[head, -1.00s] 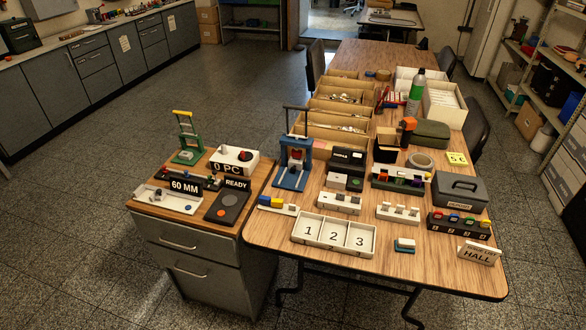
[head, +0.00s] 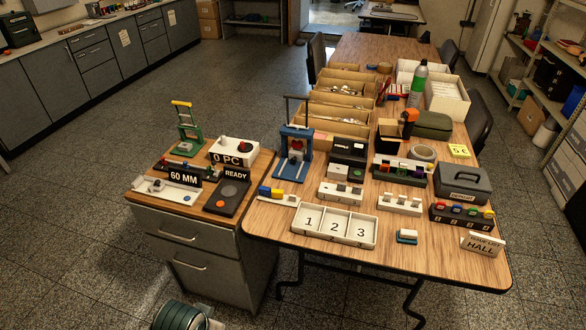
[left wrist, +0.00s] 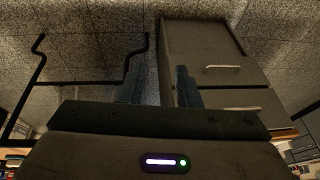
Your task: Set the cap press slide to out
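A blue press (head: 295,153) with an upright frame, a dark lever and a red part inside stands at the left edge of the wooden table. A green press (head: 187,125) with a yellow handle stands at the back of the drawer cabinet. No label tells me which one is the cap press, and the position of its slide is too small to read. In the left wrist view my left gripper (left wrist: 158,88) has its two dark fingers apart with nothing between them. It points at the cabinet front and floor, away from both presses. My right gripper is not in view.
The drawer cabinet (head: 185,222) also holds "60 MM", "0 PC" and "READY" signs. A tray numbered 1, 2, 3 (head: 333,242) lies at the table front. A yellow and blue block holder (head: 278,196) sits before the blue press. Cardboard bins (head: 341,110) stand behind it.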

